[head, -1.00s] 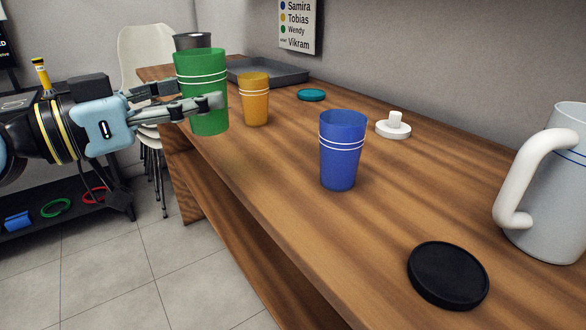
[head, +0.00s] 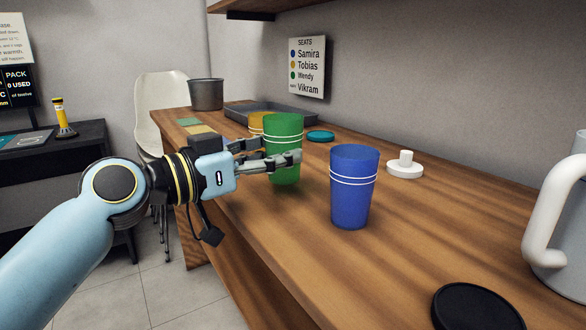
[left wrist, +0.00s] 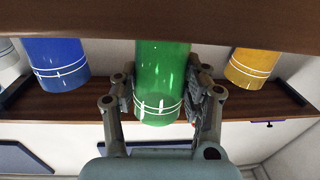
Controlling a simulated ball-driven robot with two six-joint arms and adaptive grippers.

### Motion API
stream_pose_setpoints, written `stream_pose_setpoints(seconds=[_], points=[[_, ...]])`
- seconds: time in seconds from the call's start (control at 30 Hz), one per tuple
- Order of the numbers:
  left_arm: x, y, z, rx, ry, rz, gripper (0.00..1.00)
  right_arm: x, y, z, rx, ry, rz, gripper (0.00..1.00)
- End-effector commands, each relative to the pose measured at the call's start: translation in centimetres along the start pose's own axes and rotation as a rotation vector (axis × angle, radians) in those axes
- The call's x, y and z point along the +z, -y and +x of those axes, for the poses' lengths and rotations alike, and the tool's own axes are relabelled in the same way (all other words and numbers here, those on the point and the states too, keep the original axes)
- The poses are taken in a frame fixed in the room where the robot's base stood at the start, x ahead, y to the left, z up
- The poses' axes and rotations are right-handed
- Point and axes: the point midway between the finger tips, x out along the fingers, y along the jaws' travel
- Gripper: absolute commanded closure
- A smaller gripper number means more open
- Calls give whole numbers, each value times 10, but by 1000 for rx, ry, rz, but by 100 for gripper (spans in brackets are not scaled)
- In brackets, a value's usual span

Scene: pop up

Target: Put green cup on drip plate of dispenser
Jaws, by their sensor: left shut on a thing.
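The green cup (head: 283,132) is upright over the wooden counter, between the blue cup and the yellow cup. My left gripper (head: 291,158) is shut on it, one finger on each side. The left wrist view, which is upside down, shows the green cup (left wrist: 160,75) between the two fingers (left wrist: 163,98). No dispenser or drip plate can be made out. My right gripper is not in view.
The blue cup (head: 352,190) stands close right of the green one; the yellow cup (head: 257,122) is behind it. A black disc (head: 477,308), a white knobbed lid (head: 405,168), a pale jug (head: 562,240), a teal disc (head: 320,136) and a dark tray (head: 272,113) are on the counter.

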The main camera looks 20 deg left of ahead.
Motion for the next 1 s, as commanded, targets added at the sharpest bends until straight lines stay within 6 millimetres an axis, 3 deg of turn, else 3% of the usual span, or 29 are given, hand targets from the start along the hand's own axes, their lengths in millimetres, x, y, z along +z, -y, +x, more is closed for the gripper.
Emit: stream_pose_setpoints(seconds=[0.3, 0.77, 0.8, 0.93, 1.0], points=[[21, 1, 33, -1, 0, -2, 88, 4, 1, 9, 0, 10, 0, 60], [27, 2, 35, -1, 0, 1, 88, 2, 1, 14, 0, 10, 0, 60], [26, 2, 34, -1, 0, 1, 51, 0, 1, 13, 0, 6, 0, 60], [25, 2, 34, -1, 0, 1, 34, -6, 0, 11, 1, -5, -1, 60], [25, 2, 34, -1, 1, 1, 31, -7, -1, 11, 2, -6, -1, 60]])
